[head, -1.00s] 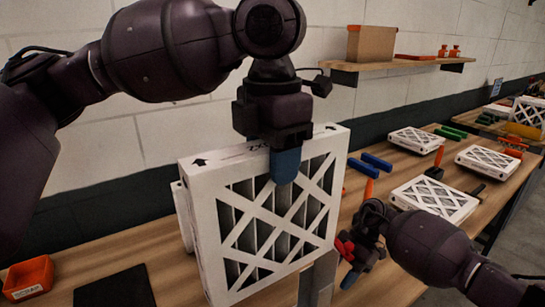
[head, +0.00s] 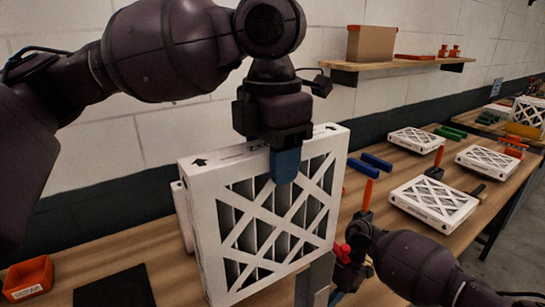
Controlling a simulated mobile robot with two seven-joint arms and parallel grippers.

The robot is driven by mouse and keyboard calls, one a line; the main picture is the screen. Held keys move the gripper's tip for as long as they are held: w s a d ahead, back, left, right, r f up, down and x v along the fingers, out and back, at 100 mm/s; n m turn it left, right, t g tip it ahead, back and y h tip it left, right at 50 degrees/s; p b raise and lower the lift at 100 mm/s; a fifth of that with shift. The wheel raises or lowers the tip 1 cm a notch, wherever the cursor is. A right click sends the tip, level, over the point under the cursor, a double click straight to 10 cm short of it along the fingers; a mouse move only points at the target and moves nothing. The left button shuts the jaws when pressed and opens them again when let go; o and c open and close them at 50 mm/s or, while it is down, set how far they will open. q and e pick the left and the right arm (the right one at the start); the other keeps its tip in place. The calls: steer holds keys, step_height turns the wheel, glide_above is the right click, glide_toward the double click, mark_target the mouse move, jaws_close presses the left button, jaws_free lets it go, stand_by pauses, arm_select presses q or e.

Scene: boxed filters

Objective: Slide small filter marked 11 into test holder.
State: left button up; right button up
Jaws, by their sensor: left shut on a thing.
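A white-framed pleated filter (head: 208,224) stands upright in the middle of the head view, its lattice face turned toward me and an arrow printed on its top edge. My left gripper (head: 285,165) is shut on its top edge from above, with one blue fingertip on the lattice face. A grey metal upright (head: 318,280) stands at the filter's lower right corner; whether it belongs to the test holder I cannot tell. My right gripper (head: 340,275) is low beside that upright, its fingers mostly hidden by its own wrist. No number 11 is readable.
Several smaller filters lie flat on the bench at right, the nearest one (head: 434,201) among them. An orange bin (head: 28,279) and a dark mat (head: 115,288) are at lower left.

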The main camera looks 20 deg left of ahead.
steer(key=c, duration=0.5)
steer(key=shift+o, duration=0.2)
steer(key=shift+r, duration=0.2)
stand_by(1.0)
stand_by(0.4)
